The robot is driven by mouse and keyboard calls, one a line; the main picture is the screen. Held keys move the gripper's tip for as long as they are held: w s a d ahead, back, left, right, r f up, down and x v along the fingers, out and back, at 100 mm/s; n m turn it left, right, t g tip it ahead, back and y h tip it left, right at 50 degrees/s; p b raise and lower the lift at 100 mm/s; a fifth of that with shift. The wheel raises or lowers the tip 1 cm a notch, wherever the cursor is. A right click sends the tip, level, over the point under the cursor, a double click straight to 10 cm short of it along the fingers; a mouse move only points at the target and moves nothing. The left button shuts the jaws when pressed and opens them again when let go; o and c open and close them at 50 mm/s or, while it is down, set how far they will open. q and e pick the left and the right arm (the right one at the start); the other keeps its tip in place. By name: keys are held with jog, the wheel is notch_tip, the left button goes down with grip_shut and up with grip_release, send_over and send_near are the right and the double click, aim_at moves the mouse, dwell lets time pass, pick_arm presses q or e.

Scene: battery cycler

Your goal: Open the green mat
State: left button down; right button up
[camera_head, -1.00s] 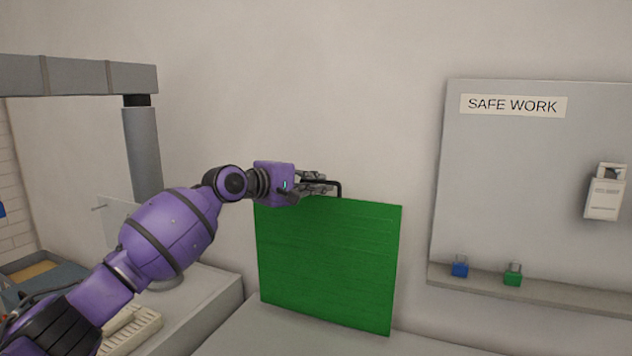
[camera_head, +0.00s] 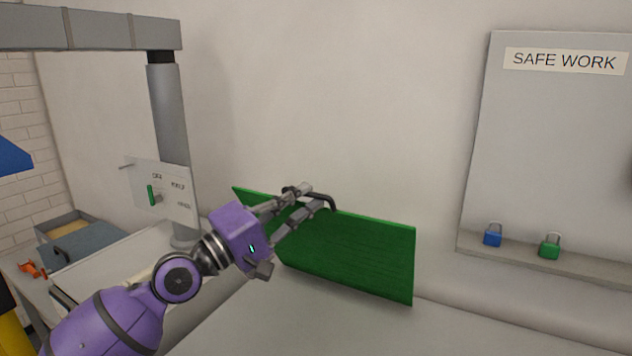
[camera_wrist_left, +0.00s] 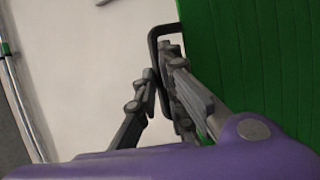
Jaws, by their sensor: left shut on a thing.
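The green mat (camera_head: 350,253) is a flat green panel that stands tilted against the wall side of the counter in the head view. A black handle (camera_head: 325,199) sits on its top edge. My left gripper (camera_head: 318,200) is shut on this handle. In the left wrist view the handle (camera_wrist_left: 158,40) passes at the fingers (camera_wrist_left: 165,75), and the green mat (camera_wrist_left: 250,60) fills the right side. Part of the mat's left side is hidden behind my purple left wrist. My right gripper is not in view.
A grey board (camera_head: 545,140) marked SAFE WORK hangs at the right, with a blue padlock (camera_head: 492,236) and a green padlock (camera_head: 549,247) on its ledge. A panel with a green switch (camera_head: 160,188) is at the left. The counter front of the mat (camera_head: 330,325) is clear.

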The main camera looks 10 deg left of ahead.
pick_arm(q)
jog(key=s, duration=0.1)
jog(key=s+f, duration=0.1)
jog(key=s+a+f+b, duration=0.1)
jog(key=shift+s+a+f, duration=0.1)
jog(key=shift+s+f, duration=0.15)
jog(key=shift+s, duration=0.1)
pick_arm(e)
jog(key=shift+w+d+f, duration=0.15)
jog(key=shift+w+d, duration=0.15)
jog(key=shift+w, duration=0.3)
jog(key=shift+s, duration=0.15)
